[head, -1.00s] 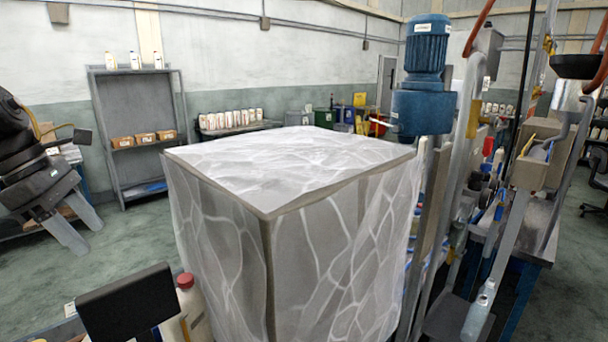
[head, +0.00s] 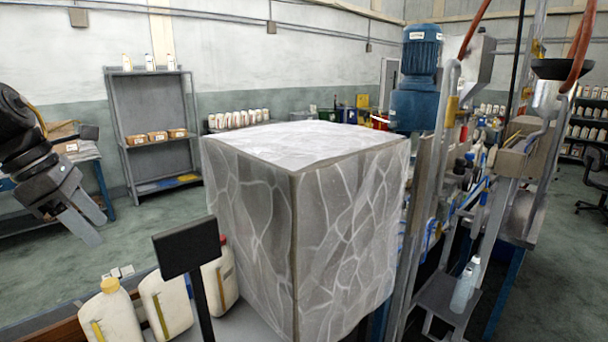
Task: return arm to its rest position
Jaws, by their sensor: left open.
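My left gripper (head: 88,222) hangs in the air at the left of the head view, with its two grey fingers apart and nothing between them. It is well left of the marbled box and above the floor. The right gripper does not show. Several cream oil jugs stand at the lower left: one with a yellow cap (head: 110,316), one beside it (head: 166,303) and one partly hidden behind a black screen (head: 220,277).
The big grey marbled box (head: 340,225) fills the middle. The black screen (head: 188,248) stands on a post before it. A blue motor (head: 418,80) and filling machine stand right. A shelf (head: 155,130) stands behind.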

